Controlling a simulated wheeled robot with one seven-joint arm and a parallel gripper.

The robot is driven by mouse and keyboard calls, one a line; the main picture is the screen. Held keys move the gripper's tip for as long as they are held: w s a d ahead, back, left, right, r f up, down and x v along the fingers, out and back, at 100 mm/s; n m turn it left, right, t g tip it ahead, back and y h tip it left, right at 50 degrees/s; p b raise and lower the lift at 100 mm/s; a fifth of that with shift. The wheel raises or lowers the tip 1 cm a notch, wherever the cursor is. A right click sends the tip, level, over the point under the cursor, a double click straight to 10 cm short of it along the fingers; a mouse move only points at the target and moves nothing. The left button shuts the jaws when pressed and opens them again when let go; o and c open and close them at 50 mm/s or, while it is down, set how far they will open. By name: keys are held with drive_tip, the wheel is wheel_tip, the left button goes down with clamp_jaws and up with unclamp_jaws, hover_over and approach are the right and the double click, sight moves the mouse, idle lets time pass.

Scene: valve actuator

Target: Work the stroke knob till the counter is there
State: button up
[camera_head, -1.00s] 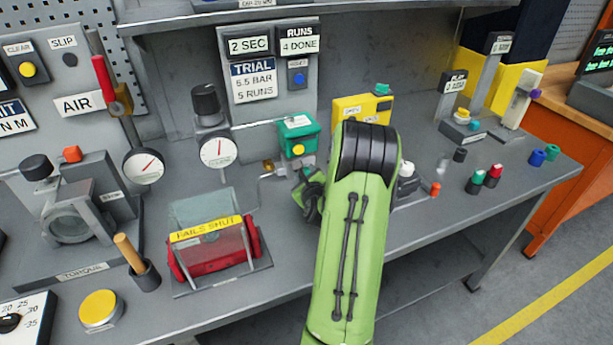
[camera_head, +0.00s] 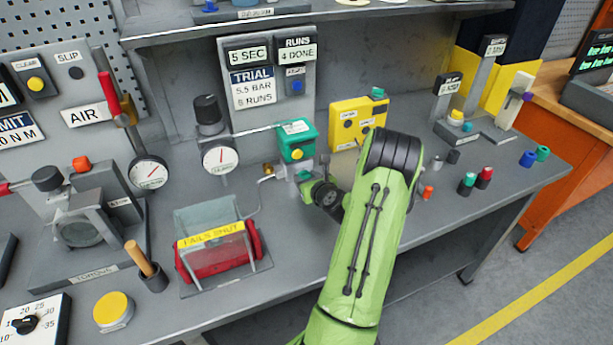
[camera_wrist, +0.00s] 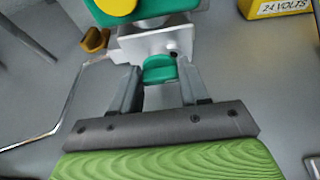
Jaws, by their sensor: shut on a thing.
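The green box (camera_head: 296,140) with a yellow button sits on a pale grey block at mid-bench. In the wrist view, a small green knob (camera_wrist: 160,69) on the front of the grey block (camera_wrist: 158,44) is between my fingertips. My gripper (camera_wrist: 160,84) is shut on this knob; no label on it can be read. In the head view my gripper (camera_head: 306,186) is at the block, and my wrist and arm partly hide it. The counter (camera_head: 297,48) reads "RUNS 4 DONE". The timer (camera_head: 248,54) reads "5 SEC". The trial card (camera_head: 252,90) shows 5.5 BAR and a run count.
A yellow box (camera_head: 351,122) stands right of the green box. A round gauge (camera_head: 220,158) and the red "FAILS SHUT" actuator (camera_head: 222,256) lie to the left. A thin pipe (camera_wrist: 60,115) runs beside my gripper. Small coloured caps stand at the right.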

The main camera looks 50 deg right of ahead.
idle(0.4)
drive_tip(key=o, duration=0.8)
drive_tip(key=shift+s, duration=0.1)
drive_tip(key=b+v, duration=0.3)
drive_tip(key=v, duration=1.1)
drive_tip(key=shift+s+r, duration=0.1)
drive_tip(key=shift+s, duration=0.2)
drive_tip(key=shift+s+a+r+b, duration=0.2)
drive_tip(key=shift+s+a+b, duration=0.15)
drive_tip(key=shift+b, duration=0.15)
